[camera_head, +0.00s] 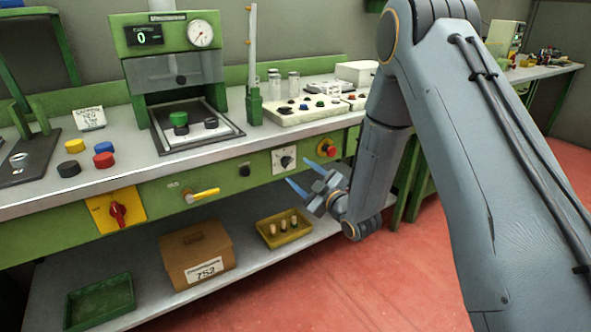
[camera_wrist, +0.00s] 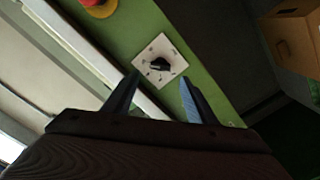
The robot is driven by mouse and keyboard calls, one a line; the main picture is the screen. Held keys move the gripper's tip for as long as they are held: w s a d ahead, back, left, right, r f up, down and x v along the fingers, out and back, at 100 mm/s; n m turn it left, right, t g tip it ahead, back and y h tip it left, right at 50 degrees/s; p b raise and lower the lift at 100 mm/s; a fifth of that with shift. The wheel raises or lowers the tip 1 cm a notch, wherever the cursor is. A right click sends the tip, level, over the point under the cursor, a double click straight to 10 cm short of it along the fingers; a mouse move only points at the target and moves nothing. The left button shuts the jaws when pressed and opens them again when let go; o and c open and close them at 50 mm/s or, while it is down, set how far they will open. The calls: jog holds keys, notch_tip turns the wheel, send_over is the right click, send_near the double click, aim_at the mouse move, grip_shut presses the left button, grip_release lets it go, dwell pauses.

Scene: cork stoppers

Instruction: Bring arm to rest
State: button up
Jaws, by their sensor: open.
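My gripper (camera_head: 306,178) is open and empty in the head view, in front of the bench's green front panel. It is below the black rotary knob (camera_head: 285,160) on its white plate. In the wrist view my gripper's two fingers (camera_wrist: 155,95) stand apart with nothing between them, and the knob (camera_wrist: 159,64) shows just beyond them. Several cork stoppers (camera_head: 283,224) stand in a yellow tray (camera_head: 285,240) on the lower shelf, below my gripper.
A red emergency button (camera_head: 329,149) and a yellow handle (camera_head: 203,195) stick out from the front panel. A cardboard box (camera_head: 196,252) and a green tray (camera_head: 100,302) are on the lower shelf. A press (camera_head: 172,68) stands on the bench (camera_head: 235,159). The red floor (camera_head: 330,290) in front is clear.

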jog(key=shift+s+d, duration=0.25)
jog(key=shift+s, duration=0.1)
jog(key=s+d+r+m+g+h+p, duration=0.3)
jog(key=s+d+m+h, duration=0.1)
jog(key=s+d, duration=0.25)
jog(key=s+d+r+m+g+h+p, duration=0.25)
jog(key=s+d+m+g+h, duration=0.2)
jog(key=d, duration=0.35)
jog(key=s+d+r+m+g+p, duration=0.1)
jog(key=s+r+m+g, duration=0.1)
jog(key=s, duration=0.7)
jog(key=s+d+r+m+g+h+p, duration=0.1)
jog(key=s+d+r+m+g+p, duration=0.1)
jog(key=s, duration=0.7)
jog(key=s+d+r+m+g+p, duration=0.1)
jog(key=s+r+m+g+p, duration=0.1)
jog(key=s, duration=0.8)
jog(key=shift+d+r+g, duration=0.35)
jog(key=shift+r+g, duration=0.05)
jog(key=shift+g, duration=0.35)
jog(key=shift+h, duration=0.25)
